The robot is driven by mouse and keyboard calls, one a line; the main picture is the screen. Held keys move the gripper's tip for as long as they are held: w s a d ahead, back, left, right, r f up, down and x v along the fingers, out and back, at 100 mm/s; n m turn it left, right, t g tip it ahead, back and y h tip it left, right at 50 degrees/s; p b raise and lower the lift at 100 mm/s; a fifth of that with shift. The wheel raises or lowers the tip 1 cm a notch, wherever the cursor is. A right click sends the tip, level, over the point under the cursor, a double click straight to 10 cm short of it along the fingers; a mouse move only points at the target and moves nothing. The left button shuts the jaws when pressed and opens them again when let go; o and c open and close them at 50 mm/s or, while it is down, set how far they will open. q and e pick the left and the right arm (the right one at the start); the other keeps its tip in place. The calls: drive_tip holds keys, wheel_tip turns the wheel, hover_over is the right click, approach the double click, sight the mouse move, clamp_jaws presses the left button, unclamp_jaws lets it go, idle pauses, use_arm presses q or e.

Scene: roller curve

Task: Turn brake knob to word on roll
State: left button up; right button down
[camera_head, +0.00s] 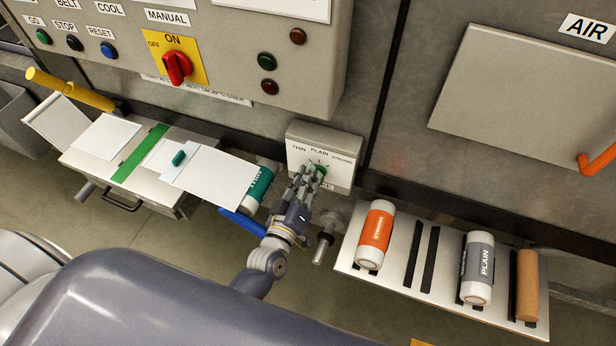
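My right gripper is not in view.
A shelf (398,262) at right holds an orange roll marked STRONG (376,236), a grey roll marked PLAIN (479,266) and a brown core (527,285). A blue bar (243,222) and a metal stub (323,247) lie close to my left arm. The control panel (225,50) overhangs above.

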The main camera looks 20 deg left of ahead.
use_arm(q)
drive_tip(key=o, duration=0.4)
drive_tip(key=s, duration=1.2)
drive_tip(key=shift+a, duration=0.25)
drive_tip(key=shift+f, duration=0.1)
